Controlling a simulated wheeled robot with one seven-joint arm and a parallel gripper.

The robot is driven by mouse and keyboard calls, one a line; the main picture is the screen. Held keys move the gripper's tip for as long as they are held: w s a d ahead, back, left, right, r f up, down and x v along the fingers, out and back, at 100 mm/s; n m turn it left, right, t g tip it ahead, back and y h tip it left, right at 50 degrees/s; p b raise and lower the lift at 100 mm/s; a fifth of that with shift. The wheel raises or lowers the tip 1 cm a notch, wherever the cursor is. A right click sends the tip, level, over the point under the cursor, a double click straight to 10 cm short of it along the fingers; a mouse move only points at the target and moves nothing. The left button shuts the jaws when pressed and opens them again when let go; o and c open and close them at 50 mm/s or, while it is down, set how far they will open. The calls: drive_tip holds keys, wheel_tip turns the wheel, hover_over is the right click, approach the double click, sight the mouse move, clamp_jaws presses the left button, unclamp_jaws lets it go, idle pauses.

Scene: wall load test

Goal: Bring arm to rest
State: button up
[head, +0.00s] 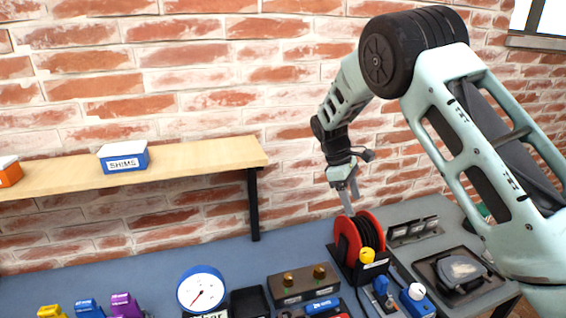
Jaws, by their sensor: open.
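My arm reaches in from the right of the head view and bends down toward the bench. My gripper (348,203) hangs at the arm's end, pointing down, just above the red cable reel (346,235). Its fingers look empty. Whether the fingertips touch the reel's rim I cannot tell.
A wooden shelf (210,157) on the brick wall holds a blue and white SHIMS box (123,157) and an orange box (9,171). The blue-grey bench (150,270) carries a dial gauge (202,290), a brown block with two knobs (303,284) and several small tools.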

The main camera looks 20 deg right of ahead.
drive_tip(key=s+a+r+t+y+b, duration=0.1)
drive_tip(key=s+a+r+y+b, duration=0.2)
drive_tip(key=s+a, duration=1.3)
drive_tip(key=s+a+m+t+b, duration=0.1)
drive_tip(key=s+a, duration=0.4)
drive_tip(key=s, duration=1.4)
drive_tip(key=shift+s+f+t+y+b, duration=0.15)
drive_tip(key=shift+f+t+y+b, duration=0.3)
drive_tip(key=shift+b, duration=0.55)
drive_tip(key=shift+a+r, duration=0.1)
